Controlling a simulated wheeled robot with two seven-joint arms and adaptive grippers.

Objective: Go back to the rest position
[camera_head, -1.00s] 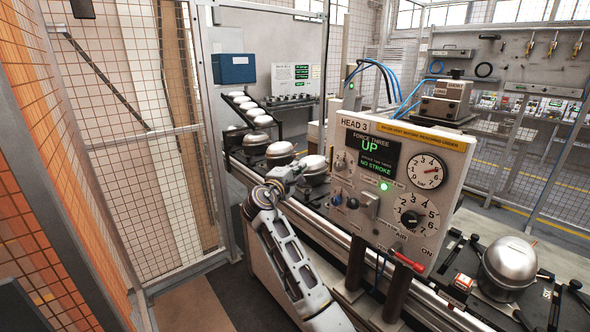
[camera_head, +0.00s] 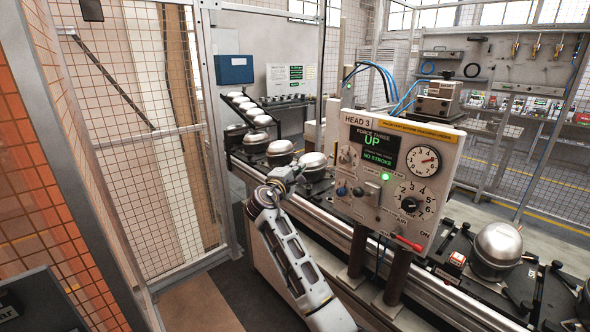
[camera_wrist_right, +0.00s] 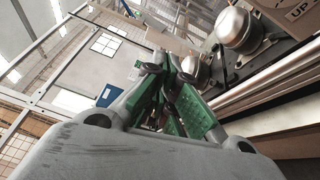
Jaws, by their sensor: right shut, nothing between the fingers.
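My right arm reaches in from the bottom of the head view. My right gripper (camera_head: 290,172) is at its far end, beside the conveyor edge and near a silver compressor (camera_head: 313,161). In the right wrist view my right gripper (camera_wrist_right: 172,82) has its green-padded fingers close together, with nothing held. Compressors (camera_wrist_right: 236,27) show beyond the fingers at the upper right. I cannot tell from the head view whether the gripper touches anything. My left gripper is not in view.
The conveyor rail (camera_head: 345,232) runs from the back left to the lower right. A control panel (camera_head: 400,180) marked HEAD 3 stands over it, showing UP and NO STROKE. Another compressor (camera_head: 497,246) stands at the right. A mesh fence (camera_head: 135,150) bounds the left side.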

